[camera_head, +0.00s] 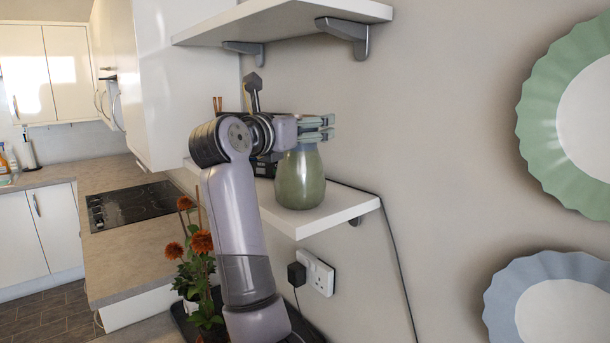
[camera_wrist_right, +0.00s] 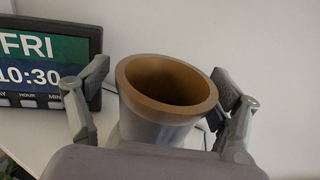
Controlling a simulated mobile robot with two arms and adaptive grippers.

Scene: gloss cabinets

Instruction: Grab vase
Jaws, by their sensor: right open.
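The green vase (camera_head: 300,183) stands upright on the lower white wall shelf (camera_head: 335,208), near its right end. My right gripper (camera_head: 318,128) is at the vase's neck, and its fingers hide part of the top in the head view. In the right wrist view, the vase's round brown mouth (camera_wrist_right: 167,85) lies between the two fingers of my right gripper (camera_wrist_right: 165,92). The fingers are spread on either side of the rim, with no clear grip on it. My left gripper is in neither view.
A digital clock (camera_wrist_right: 48,65) stands on the shelf left of the vase. An upper shelf (camera_head: 290,18) hangs above. Orange flowers (camera_head: 201,242) stand below, near my right arm. A black cable (camera_head: 397,255) runs down the wall beside the shelf end.

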